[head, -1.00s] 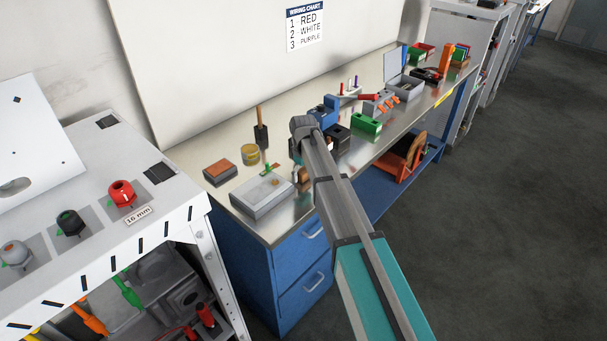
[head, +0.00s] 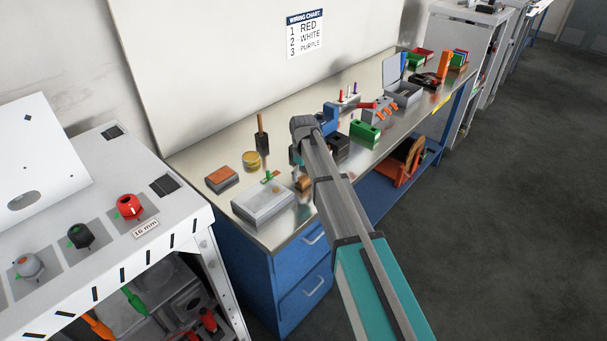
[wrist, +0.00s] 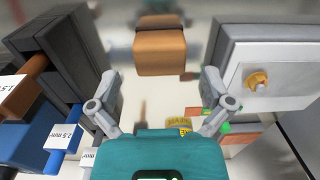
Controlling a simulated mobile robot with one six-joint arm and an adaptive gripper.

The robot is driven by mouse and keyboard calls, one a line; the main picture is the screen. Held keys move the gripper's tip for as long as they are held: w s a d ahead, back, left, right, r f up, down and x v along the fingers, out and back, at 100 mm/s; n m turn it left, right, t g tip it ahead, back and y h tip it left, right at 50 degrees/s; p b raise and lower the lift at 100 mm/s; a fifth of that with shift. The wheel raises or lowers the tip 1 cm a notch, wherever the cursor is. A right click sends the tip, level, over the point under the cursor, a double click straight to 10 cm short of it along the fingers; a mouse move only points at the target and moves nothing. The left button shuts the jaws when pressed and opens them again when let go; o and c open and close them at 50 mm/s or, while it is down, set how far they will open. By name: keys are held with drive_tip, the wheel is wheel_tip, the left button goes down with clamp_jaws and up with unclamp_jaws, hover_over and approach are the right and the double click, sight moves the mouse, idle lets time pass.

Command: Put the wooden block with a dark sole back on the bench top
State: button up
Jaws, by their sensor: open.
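A brown wooden block (wrist: 160,52) is at the top centre of the wrist view, with a dark part along its far side. In the head view the brown block (head: 303,184) sits near the bench's front edge, right of a grey box, partly hidden by my arm. My gripper (wrist: 158,88) is open, its fingers on either side of the line to the block, with visible gaps and nothing held. In the head view my gripper (head: 296,156) is mostly hidden behind my arm, above the bench top (head: 205,140).
The grey box (head: 263,203) stands close on one side, black holders (wrist: 62,55) on the other. A yellow tin (head: 251,160), a brush (head: 262,135) and an orange-topped grey block (head: 222,178) are behind. A white stand (head: 120,170) with coloured knobs is at left.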

sight(303, 178)
wheel_tip(303, 178, up, 9)
drive_tip(key=p, duration=0.8)
drive_tip(key=shift+f, duration=0.15)
idle(0.6)
drive_tip(key=s+d+m, duration=1)
drive_tip(key=s+d, duration=1.3)
drive_tip(key=s, duration=0.3)
drive_tip(key=shift+d, duration=0.2)
idle(0.7)
